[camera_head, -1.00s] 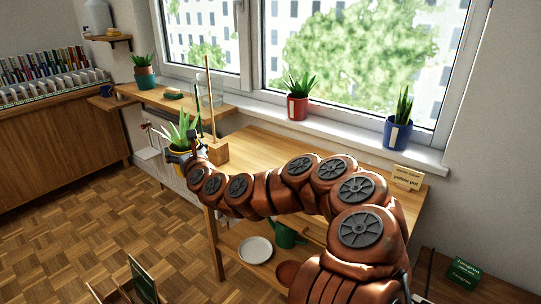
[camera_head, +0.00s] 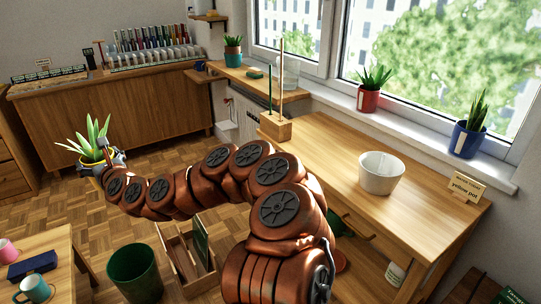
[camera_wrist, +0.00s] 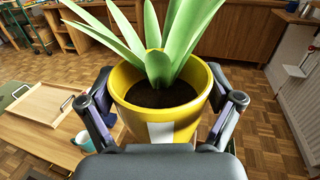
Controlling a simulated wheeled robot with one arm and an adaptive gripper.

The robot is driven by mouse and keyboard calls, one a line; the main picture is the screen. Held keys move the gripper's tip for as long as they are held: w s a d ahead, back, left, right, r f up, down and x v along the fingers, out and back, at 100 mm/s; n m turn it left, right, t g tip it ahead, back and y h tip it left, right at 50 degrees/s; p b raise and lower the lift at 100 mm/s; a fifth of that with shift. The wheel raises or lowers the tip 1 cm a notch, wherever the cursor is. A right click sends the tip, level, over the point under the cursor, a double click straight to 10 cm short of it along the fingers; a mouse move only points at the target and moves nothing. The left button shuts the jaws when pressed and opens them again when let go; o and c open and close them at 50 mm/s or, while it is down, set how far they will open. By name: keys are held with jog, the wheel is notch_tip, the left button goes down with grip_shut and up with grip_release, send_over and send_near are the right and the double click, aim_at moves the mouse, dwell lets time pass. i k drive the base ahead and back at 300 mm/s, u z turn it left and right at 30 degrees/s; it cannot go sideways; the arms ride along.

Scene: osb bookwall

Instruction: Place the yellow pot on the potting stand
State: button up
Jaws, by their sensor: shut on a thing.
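The yellow pot (camera_wrist: 160,112) holds a plant with long green leaves and dark soil, and has a white label on its front. In the head view the pot (camera_head: 95,166) is at the left, upright and held above the parquet floor. My gripper (camera_head: 98,160) is shut on it, with one finger on each side of the pot in the wrist view (camera_wrist: 163,115). The wooden potting stand (camera_head: 325,150) is by the window at the right, with a small sign (camera_head: 467,187) reading "yellow pot" at its right end. My arm hides part of its front.
A white pot (camera_head: 381,173) and a wooden block with upright rods (camera_head: 276,128) stand on the potting stand. A red pot (camera_head: 368,99) and a blue pot (camera_head: 466,141) are on the sill. A green bin (camera_head: 134,270), a wooden crate (camera_head: 184,255) and a low table (camera_head: 55,250) are at lower left.

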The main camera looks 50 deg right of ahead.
aim_at(331, 154)
jog(key=u, duration=0.85)
jog(key=i, duration=0.45)
jog(key=z, duration=0.95)
